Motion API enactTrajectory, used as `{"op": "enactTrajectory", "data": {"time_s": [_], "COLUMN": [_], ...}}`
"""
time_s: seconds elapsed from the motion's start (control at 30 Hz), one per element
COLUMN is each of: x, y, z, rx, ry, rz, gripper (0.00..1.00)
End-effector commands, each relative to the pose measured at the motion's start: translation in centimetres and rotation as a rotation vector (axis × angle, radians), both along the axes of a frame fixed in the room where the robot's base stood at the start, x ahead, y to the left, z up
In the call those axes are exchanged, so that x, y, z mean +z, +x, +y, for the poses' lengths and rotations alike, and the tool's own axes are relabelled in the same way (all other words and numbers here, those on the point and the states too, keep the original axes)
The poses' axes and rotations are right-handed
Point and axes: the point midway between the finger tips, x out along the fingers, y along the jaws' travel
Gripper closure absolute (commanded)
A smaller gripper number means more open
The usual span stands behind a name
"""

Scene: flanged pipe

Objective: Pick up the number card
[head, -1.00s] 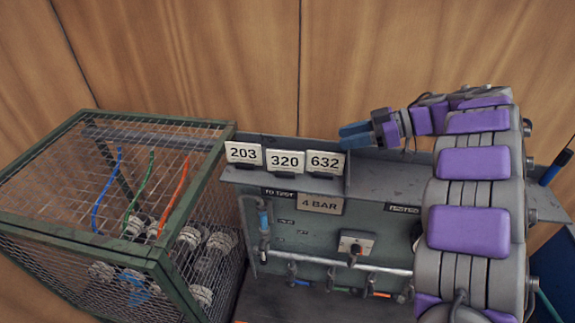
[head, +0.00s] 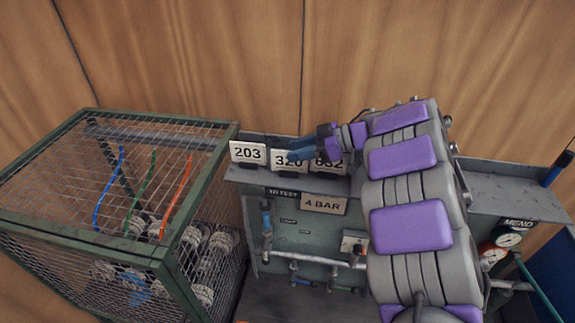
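Three white number cards stand in a row on the grey shelf (head: 500,188) in the head view. They are card 203 (head: 248,152), card 320 (head: 287,161) and card 632 (head: 328,167). My gripper (head: 290,147) has blue fingers that reach left, in front of the tops of cards 320 and 632 in the picture. The fingers cover part of both numbers. I see a gap between the two fingers, so the gripper looks open. I cannot tell whether they touch a card. Card 203 is clear of the gripper.
A green-framed wire cage (head: 160,256) with pale round parts inside stands left of the bench. A 4 BAR plate (head: 323,204), pipes and gauges (head: 508,238) sit on the panel below the shelf. A wooden wall (head: 200,60) is close behind.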

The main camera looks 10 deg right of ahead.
Motion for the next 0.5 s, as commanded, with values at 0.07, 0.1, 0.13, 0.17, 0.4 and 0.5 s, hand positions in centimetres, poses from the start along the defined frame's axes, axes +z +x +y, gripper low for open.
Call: {"op": "enactTrajectory", "data": {"time_s": [0.07, 0.1, 0.13, 0.17, 0.4, 0.5], "x": [-0.21, -0.25, -0.27, -0.28, -0.25, -0.27], "y": [0.14, 0.18, 0.19, 0.2, 0.22, 0.22], "z": [0.12, 0.11, 0.12, 0.05, -0.19, 0.1], "rx": [-0.001, 0.0, -0.001, -0.002, -0.002, -0.002], "ry": [0.003, 0.003, 0.004, 0.004, 0.005, 0.003], "rz": [0.001, 0.0, -0.001, 0.0, -0.002, -0.001], "gripper": [0.62, 0.62, 0.62, 0.62, 0.7, 0.8]}}
